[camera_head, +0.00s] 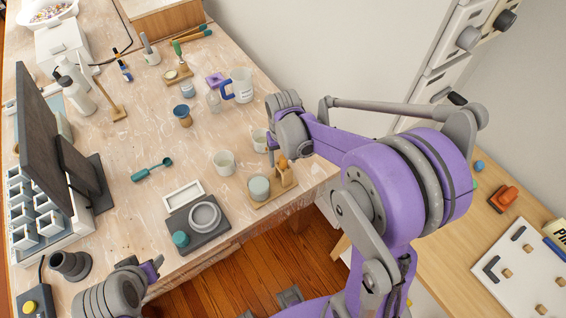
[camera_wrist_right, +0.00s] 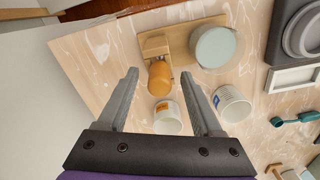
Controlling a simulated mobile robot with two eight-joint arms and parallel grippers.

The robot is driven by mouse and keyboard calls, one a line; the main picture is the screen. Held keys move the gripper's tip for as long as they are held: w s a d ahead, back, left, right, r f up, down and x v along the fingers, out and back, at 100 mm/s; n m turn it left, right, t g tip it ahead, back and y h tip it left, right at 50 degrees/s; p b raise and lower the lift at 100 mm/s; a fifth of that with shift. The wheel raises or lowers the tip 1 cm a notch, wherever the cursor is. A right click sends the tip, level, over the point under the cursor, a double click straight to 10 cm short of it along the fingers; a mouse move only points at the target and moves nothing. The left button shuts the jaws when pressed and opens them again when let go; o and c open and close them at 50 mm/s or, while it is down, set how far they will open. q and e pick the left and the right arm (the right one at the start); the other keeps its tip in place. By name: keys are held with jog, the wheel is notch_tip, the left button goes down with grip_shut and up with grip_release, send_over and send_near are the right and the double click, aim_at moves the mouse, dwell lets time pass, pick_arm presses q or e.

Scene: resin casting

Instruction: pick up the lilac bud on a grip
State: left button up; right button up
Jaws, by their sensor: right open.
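A small lilac piece (camera_head: 214,79) stands near the back of the workbench, left of the blue-handled mug. It looks like the lilac bud, but its grip is too small to make out. My right gripper (camera_head: 273,146) is well in front of it, over the front right part of the bench. In the right wrist view my right gripper (camera_wrist_right: 160,76) is open and empty. An orange-brown knob (camera_wrist_right: 159,78) on a wooden stand and a white cup (camera_wrist_right: 167,118) show between its fingers. My left gripper (camera_head: 152,268) is low at the bench's front edge, its jaws unclear.
A blue-handled mug (camera_head: 243,86), a blue-topped cup (camera_head: 182,116) and a white cup (camera_head: 224,162) stand nearby. A dark monitor (camera_head: 52,135) rises at the left. A teal scoop (camera_head: 152,170) lies mid-bench, with bare surface around it.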

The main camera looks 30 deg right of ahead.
jog(key=shift+f, duration=0.35)
grip_shut()
notch_tip(320, 180, up, 10)
jog(key=shift+r+p, duration=0.1)
jog(key=shift+p, duration=0.2)
dwell(0.4)
